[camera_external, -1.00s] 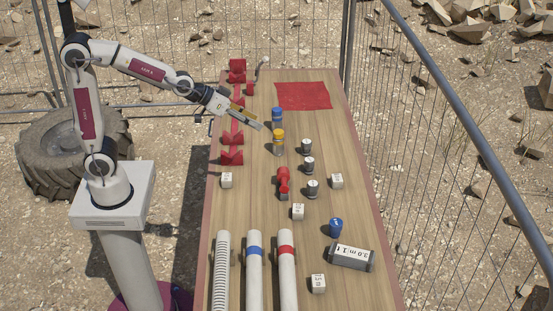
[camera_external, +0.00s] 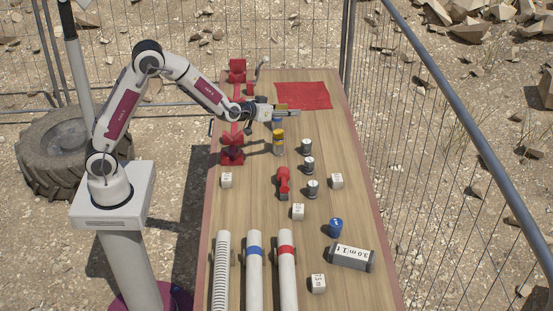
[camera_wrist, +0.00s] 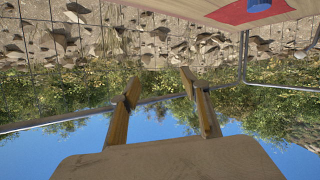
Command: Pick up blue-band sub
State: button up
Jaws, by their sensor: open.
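The blue-band sub (camera_external: 277,124) is a short upright cylinder with a blue top on the wooden table, just behind a yellow-topped one. My gripper (camera_external: 299,110) reaches over it from the left, pointing right and roughly level, and hides part of its top. In the wrist view my gripper (camera_wrist: 160,87) is open with nothing between its fingers. There a blue round part (camera_wrist: 258,6), which looks like the sub's top, shows at the upper edge against the red mat. I cannot tell the exact height between fingers and sub.
The yellow-topped sub (camera_external: 278,142) stands close in front. A red mat (camera_external: 303,92) lies behind. Red holders (camera_external: 232,148) line the left edge. A wire fence surrounds the table.

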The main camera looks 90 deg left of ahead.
aim_at(277, 120)
jog(key=s+a+f+n+g+y, duration=0.2)
jog(key=s+a+f+y, duration=0.1)
jog(key=a+f, duration=0.4)
jog(key=s+a+f+n+g+y, duration=0.2)
jog(key=a+f+y, duration=0.3)
jog(key=a+f, duration=0.3)
jog(key=shift+s+a, duration=0.85)
jog(key=shift+a, duration=0.5)
jog(key=shift+x, duration=1.3)
jog(key=shift+a, duration=0.15)
jog(key=shift+x, duration=2.5)
jog(key=shift+w, duration=0.1)
jog(key=shift+r, duration=0.1)
grip_shut()
